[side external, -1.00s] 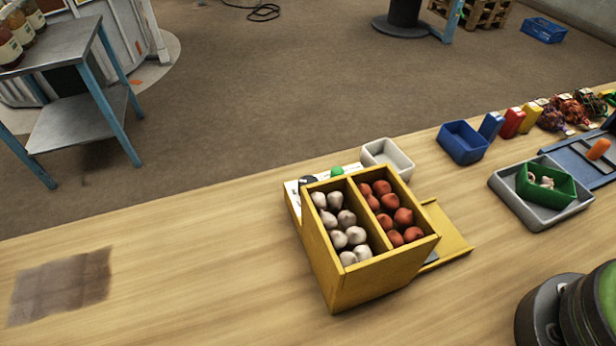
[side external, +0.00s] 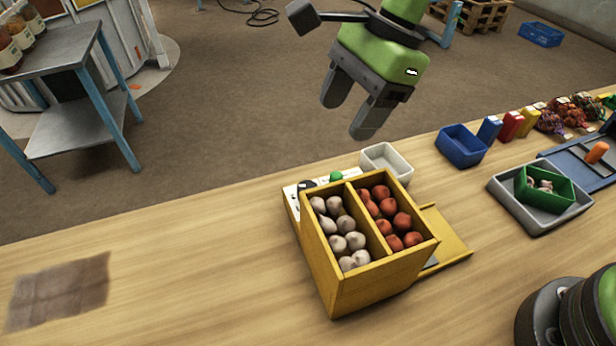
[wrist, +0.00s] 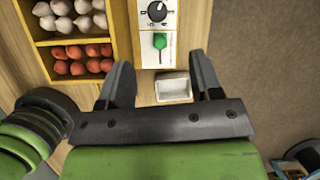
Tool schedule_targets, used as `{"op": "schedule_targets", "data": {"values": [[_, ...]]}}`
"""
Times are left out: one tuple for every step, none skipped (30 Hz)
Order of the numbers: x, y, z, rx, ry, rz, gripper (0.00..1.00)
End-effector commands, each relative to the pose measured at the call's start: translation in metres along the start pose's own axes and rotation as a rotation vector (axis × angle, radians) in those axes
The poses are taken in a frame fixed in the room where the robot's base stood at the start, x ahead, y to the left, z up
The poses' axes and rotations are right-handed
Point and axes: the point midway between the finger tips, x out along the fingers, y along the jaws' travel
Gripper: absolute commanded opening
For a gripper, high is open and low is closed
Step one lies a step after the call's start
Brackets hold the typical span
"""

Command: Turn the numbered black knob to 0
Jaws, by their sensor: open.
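The numbered black knob (wrist: 157,11) sits on a white panel (wrist: 145,40) beside the yellow bin, near the top of the wrist view. Its numbers are too small to read surely. In the side view the knob (side external: 307,184) is mostly hidden behind the bin. A green button or lever (wrist: 160,41) is on the same panel. My gripper (side external: 360,118) is open and empty, high above the back edge of the table. In the wrist view its fingers (wrist: 162,88) are spread, with the panel beyond them.
A blue bin (side external: 462,155) and a green tray inside a grey one (side external: 515,222) are to the right. The table's left side is mostly clear, with a brown cloth (side external: 60,290).

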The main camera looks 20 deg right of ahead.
Motion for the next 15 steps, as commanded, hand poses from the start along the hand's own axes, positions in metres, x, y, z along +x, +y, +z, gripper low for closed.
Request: {"op": "schedule_targets", "data": {"values": [[0.015, -0.001, 0.001, 0.036, -0.002, 0.023, 0.59], [0.021, -0.001, 0.002, 0.054, -0.003, 0.031, 0.59], [0.027, -0.002, 0.003, 0.074, -0.005, 0.040, 0.59], [0.030, -0.002, 0.004, 0.086, -0.005, 0.045, 0.59], [0.033, -0.002, 0.004, 0.094, -0.006, 0.047, 0.59], [0.037, -0.002, 0.004, 0.102, -0.006, 0.051, 0.59], [0.039, -0.002, 0.004, 0.105, -0.006, 0.052, 0.59], [0.042, -0.002, 0.004, 0.107, -0.006, 0.053, 0.59], [0.046, -0.001, 0.004, 0.108, -0.005, 0.055, 0.59], [0.050, -0.001, 0.004, 0.108, -0.005, 0.055, 0.59], [0.055, -0.001, 0.004, 0.108, -0.005, 0.055, 0.59], [0.062, 0.001, 0.004, 0.107, -0.004, 0.056, 0.59], [0.068, 0.001, 0.004, 0.106, -0.004, 0.056, 0.59], [0.073, 0.001, 0.004, 0.107, -0.005, 0.056, 0.59], [0.081, 0.001, 0.004, 0.105, -0.004, 0.055, 0.59]]}}
